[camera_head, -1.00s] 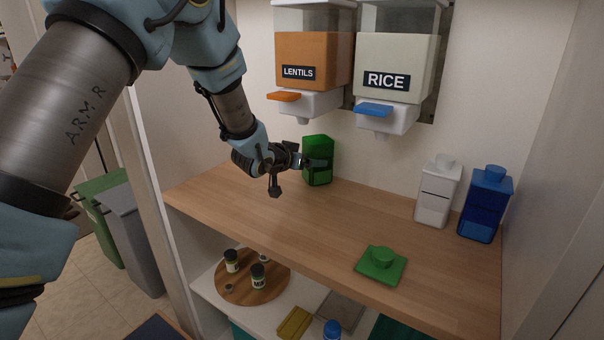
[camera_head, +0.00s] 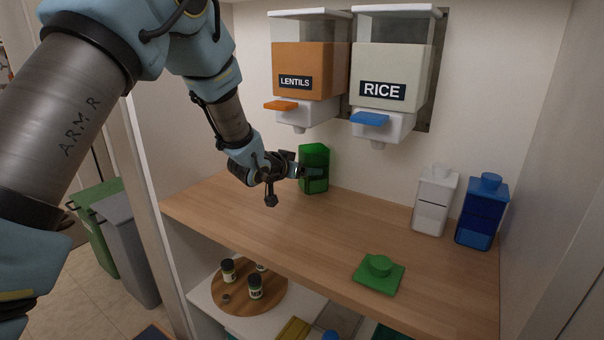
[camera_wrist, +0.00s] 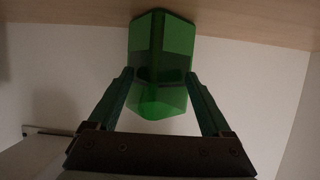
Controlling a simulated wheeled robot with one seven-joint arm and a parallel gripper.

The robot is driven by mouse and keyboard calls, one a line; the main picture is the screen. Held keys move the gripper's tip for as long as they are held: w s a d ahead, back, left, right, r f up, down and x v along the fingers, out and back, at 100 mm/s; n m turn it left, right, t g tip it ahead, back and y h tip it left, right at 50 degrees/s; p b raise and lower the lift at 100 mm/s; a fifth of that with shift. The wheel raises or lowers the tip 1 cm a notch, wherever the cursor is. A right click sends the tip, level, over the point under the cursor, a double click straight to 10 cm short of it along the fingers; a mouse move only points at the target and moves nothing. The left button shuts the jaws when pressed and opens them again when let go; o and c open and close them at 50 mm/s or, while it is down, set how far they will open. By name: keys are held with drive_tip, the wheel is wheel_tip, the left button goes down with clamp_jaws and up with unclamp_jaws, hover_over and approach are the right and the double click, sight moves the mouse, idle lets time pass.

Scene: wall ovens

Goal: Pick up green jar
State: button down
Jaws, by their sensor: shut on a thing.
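The green jar (camera_head: 315,155) is translucent, angular and without its lid. It stands upright at the back left of the wooden counter, near the wall. My gripper (camera_head: 312,172) reaches it from the left and is shut on its body. In the wrist view, the two fingers of my gripper (camera_wrist: 162,88) lie on either side of the jar (camera_wrist: 161,40). Whether the jar's base touches the counter is hard to tell. A green lid (camera_head: 379,273) with a round knob lies apart on the counter's front.
A lentils dispenser (camera_head: 305,72) and a rice dispenser (camera_head: 388,75) hang on the wall above. A white jar (camera_head: 434,200) and a blue jar (camera_head: 482,210) stand at the right. The counter's middle (camera_head: 365,215) is clear. Small jars stand on a round board (camera_head: 235,300) below.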

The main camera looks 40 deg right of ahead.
drive_tip(key=r, duration=0.1)
drive_tip(key=r+b, duration=0.1)
drive_tip(key=r, duration=0.2)
drive_tip(key=shift+s+d+r, duration=0.15)
drive_tip(key=shift+d+r, duration=0.1)
drive_tip(key=shift+r, duration=0.1)
drive_tip(key=s+a+b, duration=0.2)
drive_tip(key=a, duration=0.7)
drive_tip(key=s+a+f+b, duration=0.1)
drive_tip(key=s+a+b, duration=0.1)
drive_tip(key=a, duration=0.6)
drive_tip(key=shift+s+a, duration=0.15)
drive_tip(key=shift+a, duration=0.2)
drive_tip(key=c, duration=1.6)
unclamp_jaws()
drive_tip(key=shift+c, duration=1.6)
unclamp_jaws()
